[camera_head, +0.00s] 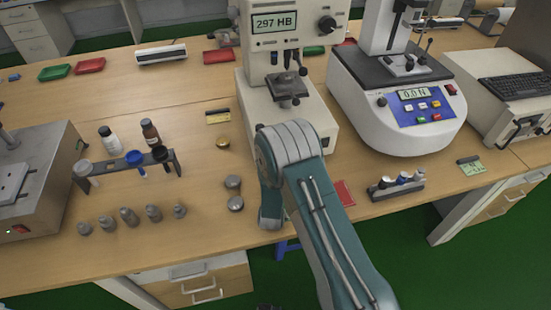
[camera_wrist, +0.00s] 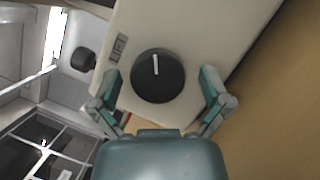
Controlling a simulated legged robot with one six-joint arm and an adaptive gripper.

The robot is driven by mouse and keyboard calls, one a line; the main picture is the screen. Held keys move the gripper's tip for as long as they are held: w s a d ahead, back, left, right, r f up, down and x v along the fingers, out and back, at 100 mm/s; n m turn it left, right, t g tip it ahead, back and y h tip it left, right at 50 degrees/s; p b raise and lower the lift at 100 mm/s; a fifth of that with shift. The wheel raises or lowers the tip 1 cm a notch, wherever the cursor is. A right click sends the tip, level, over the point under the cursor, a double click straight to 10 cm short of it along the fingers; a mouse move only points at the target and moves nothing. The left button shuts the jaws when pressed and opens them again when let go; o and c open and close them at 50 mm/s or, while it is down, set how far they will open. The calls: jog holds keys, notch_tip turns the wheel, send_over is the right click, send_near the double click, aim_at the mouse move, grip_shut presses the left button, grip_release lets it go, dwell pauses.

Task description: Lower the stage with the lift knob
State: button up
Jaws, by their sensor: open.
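The lift knob (camera_wrist: 157,76) is a round black dial with a white pointer line, on a beige face beside a "LIFT" label (camera_wrist: 117,48). In the wrist view the line points roughly up. My gripper (camera_wrist: 160,82) is open, with one teal finger on each side of the knob and visible gaps between; contact is not seen. In the head view the hardness tester (camera_head: 262,52) reads 297 HB. Its small dark stage (camera_head: 287,87) sits below the indenter. My arm covers the tester's lower front, hiding the gripper and lift knob there.
A force tester (camera_head: 395,120) reading 0.0 N stands close on the right. A vial rack (camera_head: 126,166) and several metal weights (camera_head: 128,217) are on the left of the wooden bench (camera_head: 60,262). Round samples (camera_head: 234,182) lie just left of my arm.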

notch_tip(320, 180, up, 9)
jog(key=shift+a+f, duration=0.1)
jog(key=shift+f, duration=0.05)
jog(key=shift+a+r, duration=0.35)
jog(key=shift+r, duration=0.2)
jog(key=shift+d, duration=0.5)
jog(key=shift+w+r, duration=0.1)
jog(key=shift+r, duration=0.1)
jog(key=s+d+r+m+g+y, duration=0.2)
jog(key=s+d+r+m+g, duration=0.15)
jog(key=r+m, duration=0.3)
jog(key=s+d+r+m+g+y, duration=0.1)
jog(key=s+d+r+m+g, duration=0.3)
jog(key=r, duration=0.4)
jog(key=s+d+r+m+g, duration=0.1)
jog(key=s+d+m+g, duration=0.1)
jog(key=s, duration=0.6)
jog(key=s+d+m+g+h, duration=0.1)
jog(key=s+d+m, duration=0.3)
jog(key=s, duration=0.5)
jog(key=s+d+r+m+g, duration=0.1)
jog(key=s+d+m+g, duration=0.2)
jog(key=s+m, duration=0.3)
jog(key=s+g, duration=0.1)
jog(key=s, duration=0.2)
jog(key=shift+s+d+r+h, duration=0.2)
jog(key=shift+s+r+h, duration=0.05)
jog(key=shift+r+h, duration=0.05)
